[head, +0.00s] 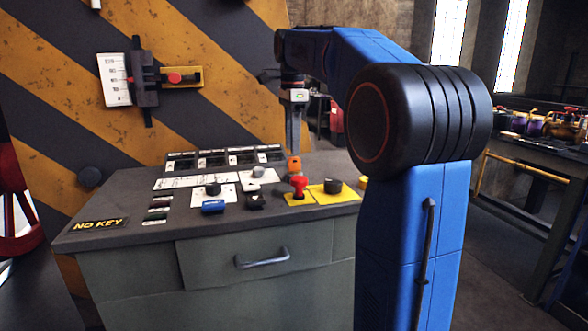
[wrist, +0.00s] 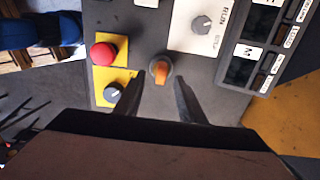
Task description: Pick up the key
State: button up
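An orange key-like piece (head: 294,165) stands upright on the console top, near its back edge. In the wrist view the orange piece (wrist: 162,68) sits on a round grey base; I cannot tell for sure that it is the key. My gripper (wrist: 160,78) points down over it, its two dark fingers apart on either side of the piece in the picture. In the head view my gripper (head: 293,148) is just above the orange piece. Whether the fingers touch it cannot be told.
The console (head: 130,205) carries a red knob (head: 298,186) and a black knob (head: 332,186) on yellow plates close by. A blue block (head: 213,207) and a "NO KEY" label (head: 98,225) lie further left. A striped wall (head: 60,90) stands behind.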

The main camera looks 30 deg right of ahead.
aim_at(294, 157)
jog(key=shift+w+d+f, duration=0.1)
jog(key=shift+d+f, duration=0.05)
jog(key=shift+f, duration=1.3)
jog(key=shift+d+f, duration=0.15)
jog(key=shift+f, duration=1.25)
grip_shut()
